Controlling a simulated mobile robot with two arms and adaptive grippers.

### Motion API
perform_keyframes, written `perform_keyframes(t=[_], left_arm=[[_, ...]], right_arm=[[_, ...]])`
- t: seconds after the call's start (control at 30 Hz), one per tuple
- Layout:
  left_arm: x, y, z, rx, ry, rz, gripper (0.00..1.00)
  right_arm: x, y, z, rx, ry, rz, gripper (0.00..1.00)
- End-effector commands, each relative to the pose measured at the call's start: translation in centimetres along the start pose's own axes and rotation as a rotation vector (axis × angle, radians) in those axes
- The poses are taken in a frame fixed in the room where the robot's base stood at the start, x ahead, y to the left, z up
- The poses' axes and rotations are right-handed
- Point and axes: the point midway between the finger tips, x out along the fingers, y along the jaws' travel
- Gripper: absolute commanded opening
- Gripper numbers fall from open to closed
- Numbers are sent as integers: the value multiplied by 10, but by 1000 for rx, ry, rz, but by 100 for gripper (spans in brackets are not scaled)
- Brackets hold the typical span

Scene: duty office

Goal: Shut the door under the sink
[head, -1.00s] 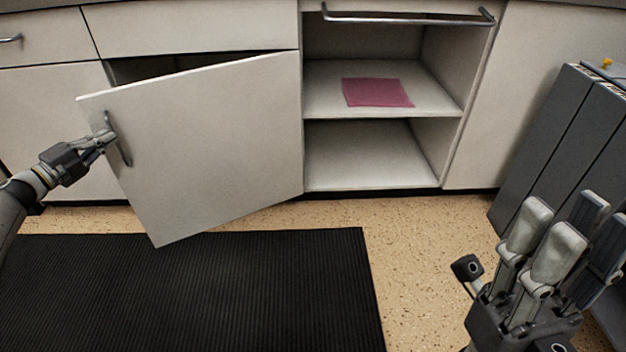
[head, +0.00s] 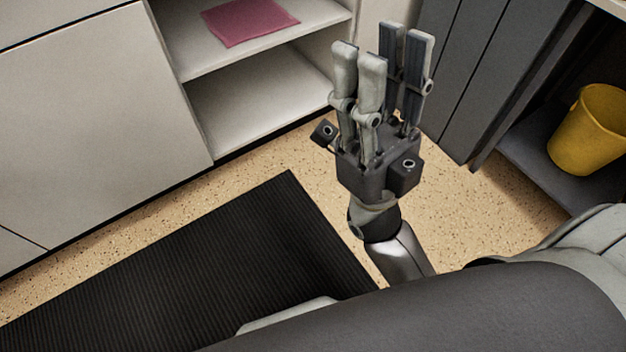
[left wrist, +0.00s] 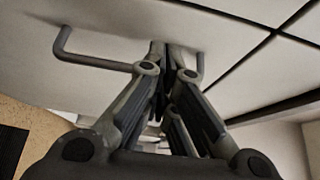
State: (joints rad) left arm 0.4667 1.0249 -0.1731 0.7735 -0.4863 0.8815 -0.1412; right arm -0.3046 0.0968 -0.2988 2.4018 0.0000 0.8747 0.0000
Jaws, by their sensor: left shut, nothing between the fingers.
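The white cabinet door (head: 90,125) fills the left of the head view and looks flush with the cabinet front, with only thin seams around it. Its metal handle (left wrist: 90,62) shows in the left wrist view. My left gripper (left wrist: 165,60) is shut and empty at the handle, its tips close to the door face; I cannot tell whether they touch. The handle's middle is hidden behind the fingers. The left gripper is out of the head view. My right gripper (head: 382,50) is open and empty, pointing up in front of the open shelves. The sink is not in view.
Open shelves (head: 265,100) right of the door hold a pink cloth (head: 248,20). A black ribbed mat (head: 230,255) lies on the speckled floor. Dark grey panels (head: 470,70) and a yellow bin (head: 590,130) stand at the right.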

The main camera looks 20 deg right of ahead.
Motion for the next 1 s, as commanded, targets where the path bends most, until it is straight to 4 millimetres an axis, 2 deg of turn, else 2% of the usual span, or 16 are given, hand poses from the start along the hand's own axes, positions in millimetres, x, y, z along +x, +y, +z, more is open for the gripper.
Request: perform_keyframes(t=[1.0], left_arm=[[-1,-7,2,-1,-10,-14,0]], right_arm=[[0,0,-1,1,0,3,37]])
